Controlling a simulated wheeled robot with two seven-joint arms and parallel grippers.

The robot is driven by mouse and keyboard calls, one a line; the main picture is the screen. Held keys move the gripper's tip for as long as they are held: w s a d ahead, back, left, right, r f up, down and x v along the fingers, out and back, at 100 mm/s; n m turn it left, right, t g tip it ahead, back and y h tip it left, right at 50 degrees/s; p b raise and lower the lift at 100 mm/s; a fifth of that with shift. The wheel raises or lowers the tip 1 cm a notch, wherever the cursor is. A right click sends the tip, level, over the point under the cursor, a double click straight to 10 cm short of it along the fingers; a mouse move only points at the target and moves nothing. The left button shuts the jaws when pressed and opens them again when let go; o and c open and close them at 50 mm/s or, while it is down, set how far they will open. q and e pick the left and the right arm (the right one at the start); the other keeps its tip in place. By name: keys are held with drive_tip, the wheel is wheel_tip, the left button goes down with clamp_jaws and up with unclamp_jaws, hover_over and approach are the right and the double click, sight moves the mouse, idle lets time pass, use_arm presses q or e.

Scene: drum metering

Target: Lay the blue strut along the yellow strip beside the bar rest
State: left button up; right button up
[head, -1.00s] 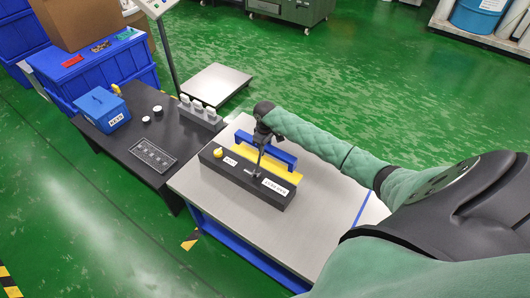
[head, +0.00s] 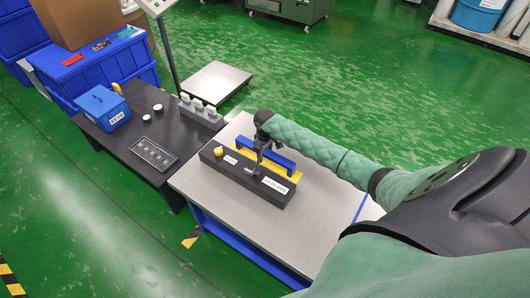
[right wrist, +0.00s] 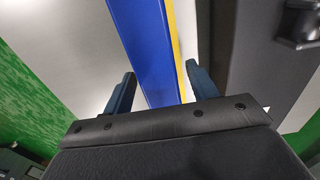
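The blue strut (head: 284,163) lies lengthwise beside the black bar rest (head: 222,166), on its far side in the head view. The yellow strip (head: 295,177) shows as a narrow band between strut and rest; the strut may cover part of it. My right gripper (head: 262,148) is over the middle of the strut. In the right wrist view its fingers (right wrist: 160,90) stand open on either side of the strut (right wrist: 145,40), with small gaps. The yellow strip (right wrist: 175,40) runs along the strut's right edge there. My left gripper is out of view.
The pale worktable (head: 310,225) is clear in front and to the right. A yellow knob (head: 218,151) sits on the rest's left end. A dark table (head: 125,137) at left holds a blue box (head: 103,107) and a black tray (head: 153,155).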

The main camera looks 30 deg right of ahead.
drive_tip(key=shift+r, duration=0.3)
use_arm(q)
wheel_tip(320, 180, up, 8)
drive_tip(key=b, duration=0.1)
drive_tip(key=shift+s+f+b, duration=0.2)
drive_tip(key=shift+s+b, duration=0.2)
use_arm(e)
wheel_tip(320, 180, up, 12)
drive_tip(key=shift+f, duration=0.2)
